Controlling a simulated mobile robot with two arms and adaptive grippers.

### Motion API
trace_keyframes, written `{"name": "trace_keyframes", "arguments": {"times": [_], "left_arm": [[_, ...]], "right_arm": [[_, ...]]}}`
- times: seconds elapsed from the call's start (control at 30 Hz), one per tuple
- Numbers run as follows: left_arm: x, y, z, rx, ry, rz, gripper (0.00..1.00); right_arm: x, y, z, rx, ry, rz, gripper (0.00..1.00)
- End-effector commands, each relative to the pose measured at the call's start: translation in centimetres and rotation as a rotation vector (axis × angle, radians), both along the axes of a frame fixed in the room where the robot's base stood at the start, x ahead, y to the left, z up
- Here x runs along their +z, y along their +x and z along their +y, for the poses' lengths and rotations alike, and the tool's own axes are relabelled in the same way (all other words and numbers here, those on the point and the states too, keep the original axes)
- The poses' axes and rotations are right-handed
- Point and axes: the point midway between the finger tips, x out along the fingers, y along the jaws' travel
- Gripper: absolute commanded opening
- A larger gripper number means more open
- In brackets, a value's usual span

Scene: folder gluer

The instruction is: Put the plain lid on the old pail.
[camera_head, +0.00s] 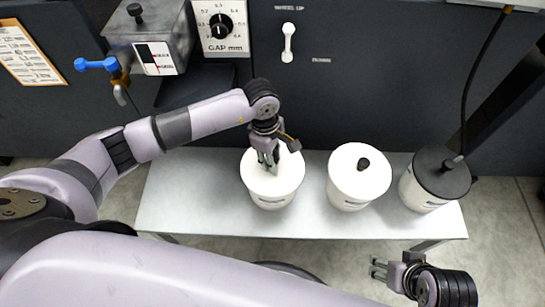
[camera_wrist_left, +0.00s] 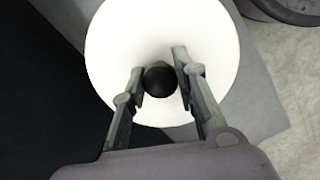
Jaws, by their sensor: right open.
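Three white pails stand in a row on a bench. The left pail (camera_head: 270,201) has a plain white lid (camera_head: 288,168) on top. My left gripper (camera_head: 271,168) points down over this lid, its fingers on either side of the lid's black knob (camera_wrist_left: 160,78). The fingers are very close to the knob; whether they press on it I cannot tell. The middle pail (camera_head: 347,202) has a white lid (camera_head: 350,178) with a black knob. The right pail (camera_head: 417,196) has a black lid (camera_head: 440,177) with a cable. My right gripper (camera_head: 378,269) is open and empty, in front of the bench.
The pails stand on a light grey bench (camera_head: 195,190), which is bare at its left end. Behind it is a dark machine front with a gap dial (camera_head: 221,27), a white handle (camera_head: 288,42) and a metal tank (camera_head: 150,35) with a blue-handled tap (camera_head: 95,64).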

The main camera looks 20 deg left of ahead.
Motion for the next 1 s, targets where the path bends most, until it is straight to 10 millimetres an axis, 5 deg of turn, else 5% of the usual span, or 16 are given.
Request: {"name": "trace_keyframes", "arguments": {"times": [0.3, 0.67, 1.0], "left_arm": [[0.0, 0.0, 0.0, 0.000, 0.000, 0.000, 0.49], [0.4, 0.1, 0.1, 0.000, 0.000, -0.001, 0.50], [6.5, 0.3, 0.8, -0.001, 0.001, -0.005, 0.50]], "right_arm": [[0.0, 0.0, 0.0, 0.000, 0.000, 0.001, 0.53], [0.0, 0.1, 0.0, 0.000, 0.000, -0.002, 0.53], [0.0, 0.0, 0.0, 0.000, 0.000, -0.001, 0.53]]}}
